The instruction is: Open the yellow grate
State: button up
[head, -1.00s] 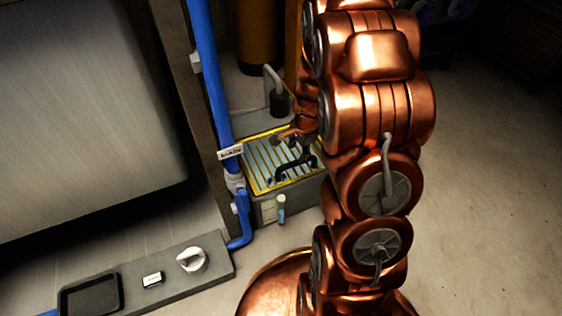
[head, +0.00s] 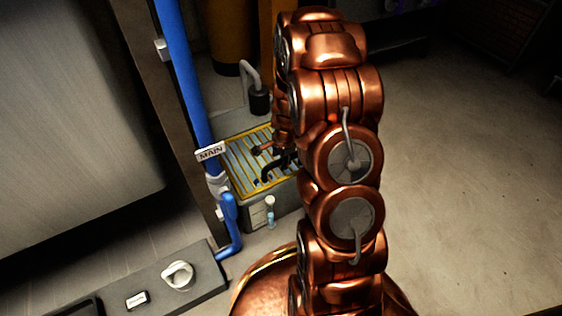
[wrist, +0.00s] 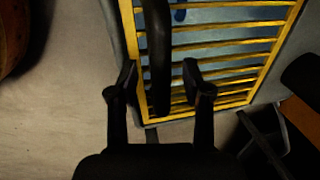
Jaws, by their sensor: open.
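The yellow grate (head: 238,166) lies flat over the top of a grey box-shaped tank in the head view, with its right side hidden behind my arm. In the wrist view its yellow frame and bars (wrist: 283,45) fill the upper right, with bluish liquid below. A black bar-like handle (wrist: 157,50) crosses the grate's left part in the wrist view. My gripper (wrist: 160,78) is open, one finger on each side of the handle's lower end in that picture. I cannot tell whether either finger touches it. My gripper is mostly hidden in the head view.
A blue vertical pipe (head: 185,80) with a MAIN tag (head: 210,152) stands just left of the tank. A grey panel (head: 205,268) with a white knob (head: 177,275) lies at lower left. A large grey cabinet-like body fills the left. Open floor lies right.

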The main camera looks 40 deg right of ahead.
jog(key=shift+w+f, duration=0.1)
jog(key=shift+f, duration=0.3)
jog(key=shift+d, duration=0.1)
grip_shut()
dwell(0.3)
